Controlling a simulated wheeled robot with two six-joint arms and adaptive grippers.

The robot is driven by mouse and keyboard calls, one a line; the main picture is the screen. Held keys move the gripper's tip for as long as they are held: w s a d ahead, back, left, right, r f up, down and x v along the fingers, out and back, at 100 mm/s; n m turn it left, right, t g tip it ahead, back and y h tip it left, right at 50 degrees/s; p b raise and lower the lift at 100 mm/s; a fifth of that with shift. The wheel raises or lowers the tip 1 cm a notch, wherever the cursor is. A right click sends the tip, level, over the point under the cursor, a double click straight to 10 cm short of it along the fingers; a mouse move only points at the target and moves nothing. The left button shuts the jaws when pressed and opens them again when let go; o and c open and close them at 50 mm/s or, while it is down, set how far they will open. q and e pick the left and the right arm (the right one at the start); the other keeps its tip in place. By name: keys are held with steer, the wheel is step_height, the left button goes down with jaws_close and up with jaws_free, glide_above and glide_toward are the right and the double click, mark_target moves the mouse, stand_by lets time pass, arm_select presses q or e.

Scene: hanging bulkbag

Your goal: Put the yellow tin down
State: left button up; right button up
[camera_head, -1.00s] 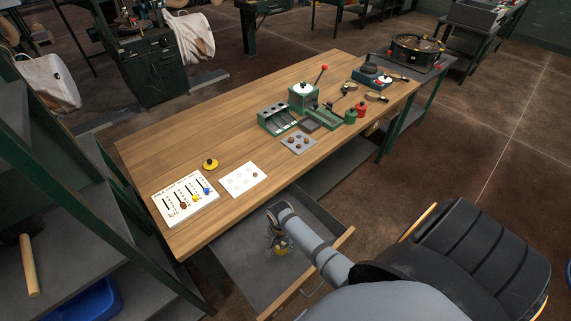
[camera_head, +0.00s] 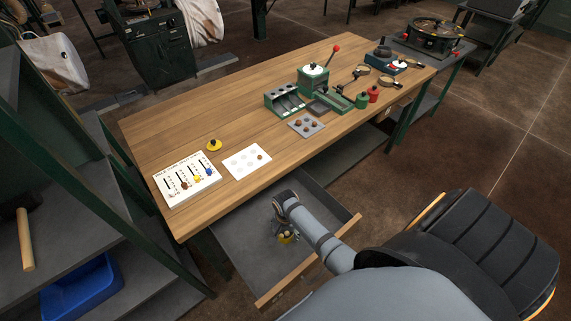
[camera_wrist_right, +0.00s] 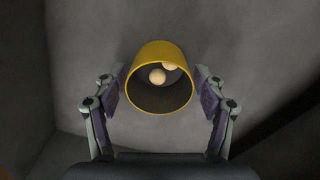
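The yellow tin (camera_wrist_right: 160,62) is in the middle of the right wrist view, its open mouth facing the camera, with pale round things inside. In the head view, the tin (camera_head: 284,238) is low in the open grey drawer (camera_head: 255,266) under the bench, partly hidden by my right gripper (camera_head: 281,231). In the wrist view, the fingers of my right gripper (camera_wrist_right: 160,84) stand on either side of the tin, with narrow gaps showing, so it looks open around it. The tin appears upright at the drawer floor; its base contact is hidden. My left gripper is not in view.
The wooden bench (camera_head: 210,116) is above the drawer. It carries a white pegboard card (camera_head: 187,182), a white sheet (camera_head: 246,163), a yellow knobbed lid (camera_head: 214,145) and a green press (camera_head: 312,79). The drawer's wooden front (camera_head: 308,262) edges the space around my right arm.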

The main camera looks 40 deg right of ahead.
step_height(320, 180, up, 12)
steer(key=p, duration=0.1)
steer(key=shift+r, duration=0.2)
stand_by(0.3)
stand_by(0.5)
